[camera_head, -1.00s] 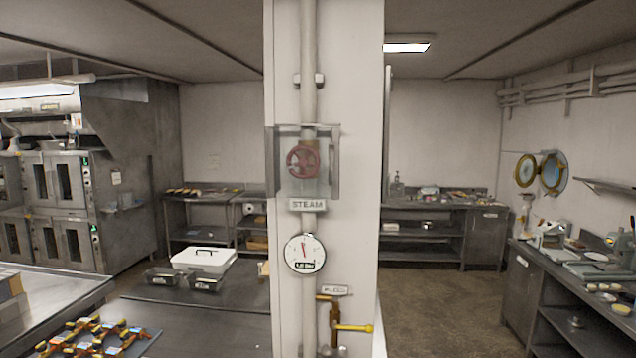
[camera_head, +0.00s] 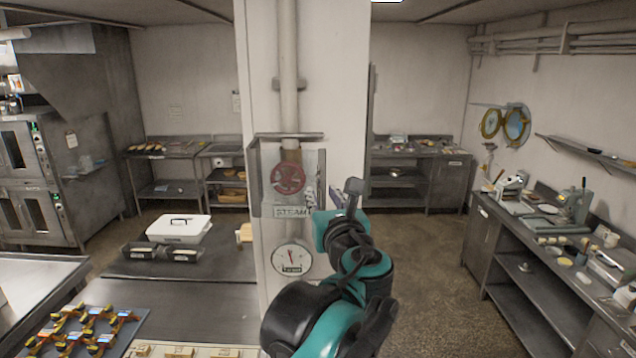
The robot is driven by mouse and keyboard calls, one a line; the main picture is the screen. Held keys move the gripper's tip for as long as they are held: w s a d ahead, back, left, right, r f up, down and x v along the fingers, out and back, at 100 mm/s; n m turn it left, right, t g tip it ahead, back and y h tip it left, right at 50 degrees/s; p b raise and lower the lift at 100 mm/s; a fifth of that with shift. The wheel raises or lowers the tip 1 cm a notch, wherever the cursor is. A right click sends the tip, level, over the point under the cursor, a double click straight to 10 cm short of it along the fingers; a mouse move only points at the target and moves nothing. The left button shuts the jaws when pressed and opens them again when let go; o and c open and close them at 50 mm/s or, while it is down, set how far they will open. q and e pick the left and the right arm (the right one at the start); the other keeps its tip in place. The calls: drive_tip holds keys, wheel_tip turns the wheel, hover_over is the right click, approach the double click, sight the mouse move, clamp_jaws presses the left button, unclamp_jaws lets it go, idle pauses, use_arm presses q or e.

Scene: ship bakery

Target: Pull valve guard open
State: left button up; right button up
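The valve guard (camera_head: 262,190) is a clear box with a grey top edge on the white pillar. It surrounds a red valve wheel (camera_head: 289,178), seen through its clear panel. A STEAM label (camera_head: 290,211) is at its lower edge. My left gripper (camera_head: 344,194) is just right of the guard's right edge, at the height of its lower half. Its two grey fingers point up and look spread apart, with nothing seen between them. I cannot tell whether a finger touches the guard. My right gripper is not in view.
The white pillar (camera_head: 340,100) backs the guard. A counter with a white lidded box (camera_head: 179,228) is at left. A cluttered workbench (camera_head: 500,212) runs along the right. Open floor (camera_head: 425,255) lies between.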

sight(319, 190)
use_arm(q)
drive_tip(key=w, duration=0.2)
drive_tip(key=w+a, duration=0.1)
drive_tip(key=w, duration=0.1)
drive_tip(key=shift+p, duration=0.3)
clamp_jaws()
